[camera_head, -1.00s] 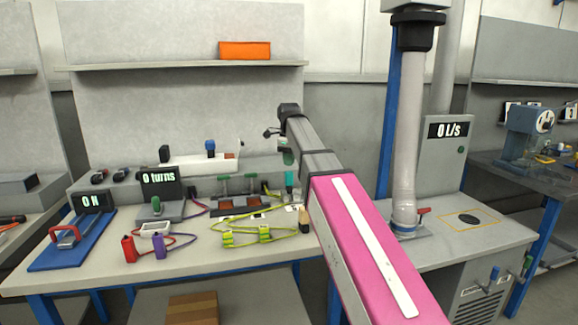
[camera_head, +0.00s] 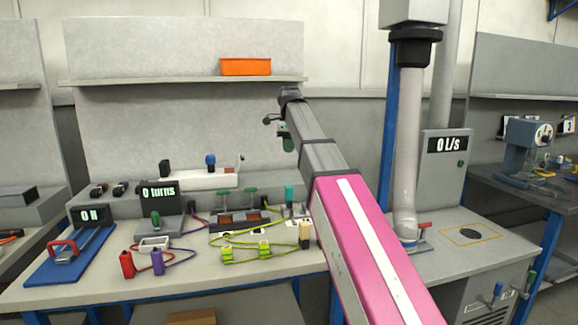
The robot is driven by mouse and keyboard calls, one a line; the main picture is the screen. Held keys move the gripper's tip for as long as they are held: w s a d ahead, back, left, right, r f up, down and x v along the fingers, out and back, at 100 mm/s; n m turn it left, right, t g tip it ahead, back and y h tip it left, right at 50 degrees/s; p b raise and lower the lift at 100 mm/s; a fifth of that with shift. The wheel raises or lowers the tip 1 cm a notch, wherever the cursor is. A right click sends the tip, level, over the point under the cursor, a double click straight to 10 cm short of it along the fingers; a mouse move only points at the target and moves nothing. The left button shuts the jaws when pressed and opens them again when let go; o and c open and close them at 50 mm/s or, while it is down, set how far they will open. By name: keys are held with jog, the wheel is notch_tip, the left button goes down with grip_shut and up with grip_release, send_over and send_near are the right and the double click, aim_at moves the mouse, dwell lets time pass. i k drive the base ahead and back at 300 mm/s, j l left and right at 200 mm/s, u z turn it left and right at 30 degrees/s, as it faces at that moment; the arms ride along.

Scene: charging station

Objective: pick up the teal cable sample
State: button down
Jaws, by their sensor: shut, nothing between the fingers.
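A small upright teal piece (camera_head: 290,193), probably the teal cable sample, stands toward the back right of the workbench, just left of my pink and grey arm. Any cable on it is too small to make out. My gripper (camera_head: 274,123) is at the far end of the arm, above and behind the teal piece in the picture, clearly apart from it. It is small and dark against the grey back panel. The gripper is shut and empty.
Yellow-green cables (camera_head: 262,250), a red connector (camera_head: 127,264) and a purple connector (camera_head: 157,262) lie at the bench front. A fixture with green handles (camera_head: 222,205) is left of the teal piece. A grey hose column (camera_head: 405,150) stands right of my arm.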

aim_at(288, 189)
jog(key=k, duration=1)
